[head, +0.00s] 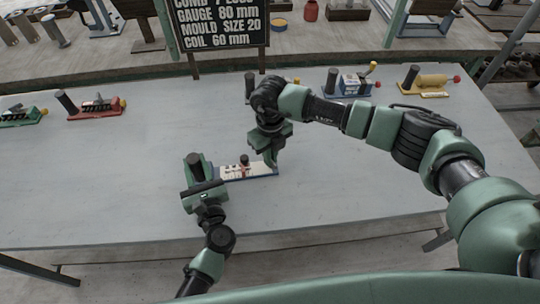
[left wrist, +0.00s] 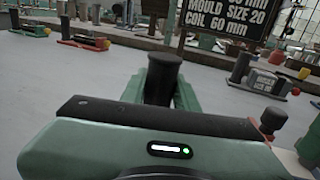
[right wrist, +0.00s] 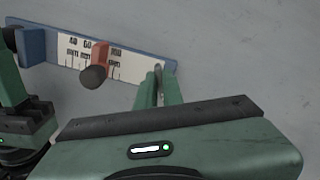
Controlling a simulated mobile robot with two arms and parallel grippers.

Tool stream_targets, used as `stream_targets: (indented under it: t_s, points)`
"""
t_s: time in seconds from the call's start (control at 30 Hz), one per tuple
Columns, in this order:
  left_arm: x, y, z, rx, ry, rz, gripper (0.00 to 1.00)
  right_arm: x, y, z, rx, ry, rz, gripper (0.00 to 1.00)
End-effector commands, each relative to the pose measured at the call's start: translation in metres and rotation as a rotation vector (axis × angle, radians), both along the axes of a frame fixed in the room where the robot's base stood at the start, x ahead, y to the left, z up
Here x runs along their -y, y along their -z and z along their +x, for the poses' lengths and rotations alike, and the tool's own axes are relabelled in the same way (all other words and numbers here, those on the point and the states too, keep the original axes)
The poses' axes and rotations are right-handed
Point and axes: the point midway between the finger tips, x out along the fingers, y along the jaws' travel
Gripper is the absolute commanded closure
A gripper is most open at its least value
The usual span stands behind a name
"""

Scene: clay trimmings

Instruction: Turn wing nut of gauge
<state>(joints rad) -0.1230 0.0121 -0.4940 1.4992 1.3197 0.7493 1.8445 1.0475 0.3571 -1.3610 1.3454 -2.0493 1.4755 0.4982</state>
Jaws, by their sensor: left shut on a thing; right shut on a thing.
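The gauge (head: 235,173) is a blue-edged bar with a white scale on the table. In the right wrist view, the gauge (right wrist: 131,62) carries a red slider (right wrist: 99,57) with a dark knob (right wrist: 92,77); the slider sits between the 60 mark and the last mark. My left gripper (head: 196,168) is shut on the black upright handle (left wrist: 163,78) at the gauge's left end. My right gripper (head: 271,161) is shut at the gauge's right end on a small grey metal piece (right wrist: 158,74), apparently the wing nut, mostly hidden between the fingers.
A black sign (head: 218,25) reading "GAUGE 80 mm" stands behind the table (head: 120,190). Red (head: 95,112), green (head: 20,117), blue (head: 350,87) and yellow (head: 425,85) tools line the table's back. The table's front and left are clear.

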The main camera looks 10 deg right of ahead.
Motion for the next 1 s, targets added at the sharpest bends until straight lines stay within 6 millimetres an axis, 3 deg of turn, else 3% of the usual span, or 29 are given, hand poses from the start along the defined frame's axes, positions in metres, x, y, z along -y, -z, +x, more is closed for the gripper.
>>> stream_targets:
  t_s: [0.4, 0.93, 1.0]
  points:
    - [0.0009, 0.001, -0.0006, -0.003, 0.003, 0.002, 1.0, 0.0007, -0.0013, 0.0016, 0.003, 0.187, 0.003, 1.0]
    - [0.0008, 0.0012, -0.0006, -0.002, 0.002, 0.001, 1.0, 0.0009, -0.0012, 0.0017, 0.003, 0.212, 0.003, 1.0]
    - [0.0008, 0.0012, -0.0006, -0.003, 0.002, 0.001, 1.0, 0.0008, -0.0012, 0.0016, 0.003, 0.212, 0.003, 0.78]
